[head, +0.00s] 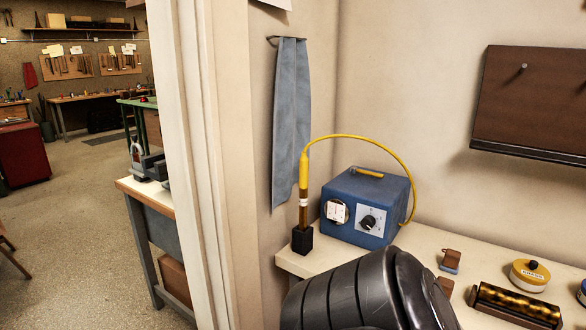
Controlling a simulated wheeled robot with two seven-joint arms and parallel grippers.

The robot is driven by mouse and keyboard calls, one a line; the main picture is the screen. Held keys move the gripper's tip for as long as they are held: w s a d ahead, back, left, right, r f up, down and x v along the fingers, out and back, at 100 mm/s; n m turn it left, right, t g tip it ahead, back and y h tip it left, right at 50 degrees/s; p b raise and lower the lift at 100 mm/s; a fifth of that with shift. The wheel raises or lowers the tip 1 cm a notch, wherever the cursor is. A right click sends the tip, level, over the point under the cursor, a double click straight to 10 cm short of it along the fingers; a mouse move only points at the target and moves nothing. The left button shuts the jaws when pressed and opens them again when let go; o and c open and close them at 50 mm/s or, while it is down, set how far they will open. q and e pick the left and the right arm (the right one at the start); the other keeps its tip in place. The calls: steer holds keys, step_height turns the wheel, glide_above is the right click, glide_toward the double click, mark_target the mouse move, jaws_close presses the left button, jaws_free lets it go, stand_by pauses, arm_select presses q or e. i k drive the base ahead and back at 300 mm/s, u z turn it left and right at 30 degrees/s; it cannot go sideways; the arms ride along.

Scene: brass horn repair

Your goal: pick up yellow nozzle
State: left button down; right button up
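The yellow nozzle (304,175) stands upright with its brown-gold lower part in a small black block (302,240) at the left end of the white bench. A yellow hose (372,146) arches from its top over to the right side of a blue box (366,206) with a gauge and a black dial. Neither of my grippers is in view. A dark rounded part, which looks like one of my arm links, fills the bottom centre and hides part of the bench front.
On the bench (425,238) to the right are a small brown-and-blue block (450,260), a yellow round tin (529,275) and a dark tray with gold rods (515,305). A grey-blue cloth (291,120) hangs behind the nozzle. A door frame (205,160) stands left.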

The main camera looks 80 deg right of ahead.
mark_target(303, 162)
steer(key=z, duration=0.95)
steer(key=i, duration=0.95)
steer(key=z, duration=1.05)
